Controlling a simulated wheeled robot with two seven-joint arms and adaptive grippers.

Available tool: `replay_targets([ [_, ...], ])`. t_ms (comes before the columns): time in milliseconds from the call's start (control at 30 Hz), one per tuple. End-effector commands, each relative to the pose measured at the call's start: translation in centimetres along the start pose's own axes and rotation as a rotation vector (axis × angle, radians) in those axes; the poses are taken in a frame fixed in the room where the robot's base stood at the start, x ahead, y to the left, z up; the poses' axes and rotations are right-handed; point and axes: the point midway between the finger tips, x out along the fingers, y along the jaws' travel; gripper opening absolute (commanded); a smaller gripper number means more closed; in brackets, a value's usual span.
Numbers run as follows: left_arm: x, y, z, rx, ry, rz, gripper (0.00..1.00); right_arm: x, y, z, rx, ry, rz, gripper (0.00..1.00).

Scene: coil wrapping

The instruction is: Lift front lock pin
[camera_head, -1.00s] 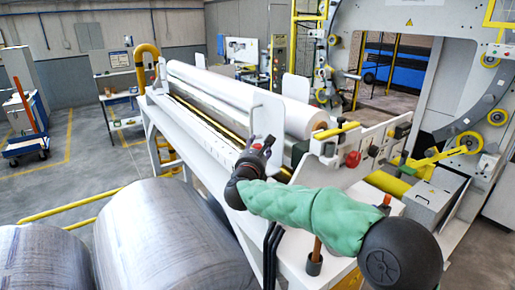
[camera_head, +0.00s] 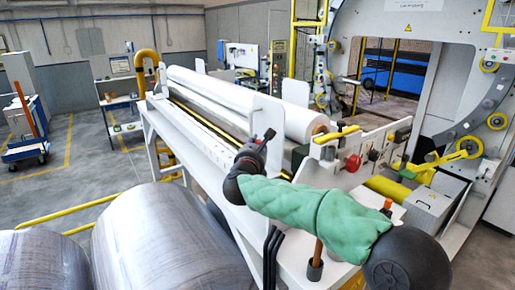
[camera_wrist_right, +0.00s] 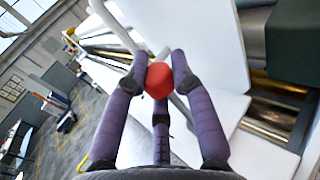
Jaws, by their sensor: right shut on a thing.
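My right gripper (camera_head: 264,138) is at the near end of the white machine frame, beside an upright white plate. In the right wrist view its purple fingers (camera_wrist_right: 160,82) are closed around a round red knob (camera_wrist_right: 159,80), which appears to be the head of the lock pin. The pin's shaft is hidden behind the fingers, so I cannot tell how far it is raised. In the head view the knob is hidden by the gripper. My left gripper is not in view.
A white film roll (camera_head: 240,97) lies along the machine behind the gripper. A panel with another red knob (camera_head: 353,163) and a yellow handle (camera_head: 337,134) stands to the right. Large grey coils (camera_head: 155,235) fill the lower left. Open floor lies at left.

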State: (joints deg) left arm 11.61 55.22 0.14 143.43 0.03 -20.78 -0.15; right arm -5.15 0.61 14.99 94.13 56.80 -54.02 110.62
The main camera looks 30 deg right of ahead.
Motion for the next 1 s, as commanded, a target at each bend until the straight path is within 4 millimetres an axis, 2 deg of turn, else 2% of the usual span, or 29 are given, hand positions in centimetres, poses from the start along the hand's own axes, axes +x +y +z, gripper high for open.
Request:
replay_targets([
  [33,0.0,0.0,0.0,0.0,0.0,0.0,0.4,0.0,-0.1,0.5,0.003,-0.007,0.0,0.31],
  [100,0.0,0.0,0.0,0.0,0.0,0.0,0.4,0.0,-0.1,0.5,0.003,-0.008,0.0,0.5],
  [133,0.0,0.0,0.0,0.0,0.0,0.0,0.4,0.0,-0.1,0.5,0.003,-0.008,0.0,0.52],
  [433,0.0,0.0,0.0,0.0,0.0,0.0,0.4,-0.1,0.0,0.3,0.002,-0.005,0.0,0.52],
  [567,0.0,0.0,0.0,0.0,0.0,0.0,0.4,-0.8,0.0,0.3,0.002,-0.005,0.002,0.52],
  [667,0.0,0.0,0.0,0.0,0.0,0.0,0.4,-2.1,0.0,0.3,0.002,-0.006,0.003,0.52],
  [1000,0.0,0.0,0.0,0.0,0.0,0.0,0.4,-8.7,0.1,0.3,0.003,-0.006,0.004,0.52],
])
